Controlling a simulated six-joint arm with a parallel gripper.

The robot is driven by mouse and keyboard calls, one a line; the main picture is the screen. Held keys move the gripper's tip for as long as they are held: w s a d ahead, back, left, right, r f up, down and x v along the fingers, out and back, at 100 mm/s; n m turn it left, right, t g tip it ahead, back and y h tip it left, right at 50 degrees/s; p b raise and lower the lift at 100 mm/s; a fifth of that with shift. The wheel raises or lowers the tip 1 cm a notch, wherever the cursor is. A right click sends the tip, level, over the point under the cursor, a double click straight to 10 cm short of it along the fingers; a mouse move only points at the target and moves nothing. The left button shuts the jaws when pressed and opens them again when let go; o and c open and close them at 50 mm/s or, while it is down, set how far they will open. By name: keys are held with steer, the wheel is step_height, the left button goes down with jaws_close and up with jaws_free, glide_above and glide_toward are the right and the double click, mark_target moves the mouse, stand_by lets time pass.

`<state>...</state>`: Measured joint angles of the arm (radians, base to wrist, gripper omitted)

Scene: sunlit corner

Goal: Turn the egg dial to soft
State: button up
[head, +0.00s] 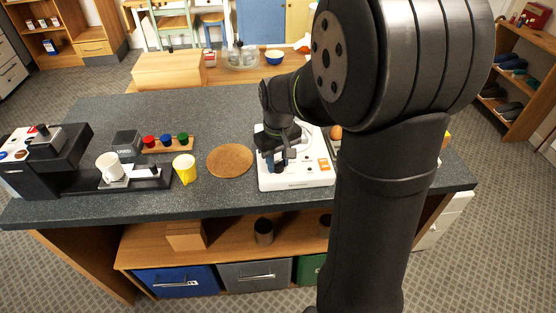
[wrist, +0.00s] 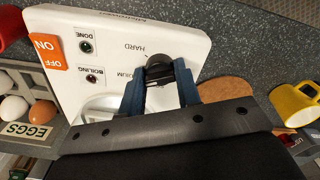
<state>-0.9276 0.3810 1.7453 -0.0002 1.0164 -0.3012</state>
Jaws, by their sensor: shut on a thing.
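The egg cooker is a white panel (head: 297,182) on the dark counter, mostly under my arm in the head view. In the wrist view its panel (wrist: 120,30) appears upside down. The black egg dial (wrist: 160,70) is between my gripper's two blue fingers (wrist: 160,82), which are shut on it. The label HARD shows beside the dial. MEDIUM is partly covered by a finger, and no SOFT label is visible. I cannot tell where the dial points. My gripper (head: 279,160) also shows over the panel in the head view.
An orange ON/OFF switch (wrist: 48,52) and DONE and BOILING lamps are on the panel. An egg tray (wrist: 35,145) sits beside it. A round cork mat (head: 230,160), a yellow cup (head: 184,170) and a coffee machine (head: 50,160) stand left on the counter.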

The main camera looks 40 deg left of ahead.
mark_target(278, 161)
steer(key=n, duration=0.6)
steer(key=shift+n, duration=0.3)
steer(key=n, duration=0.6)
steer(key=shift+n, duration=0.3)
steer(key=o, duration=1)
steer(key=shift+c, duration=0.2)
steer(key=shift+r, duration=0.1)
step_height(278, 161, up, 17)
steer(key=shift+r, duration=0.15)
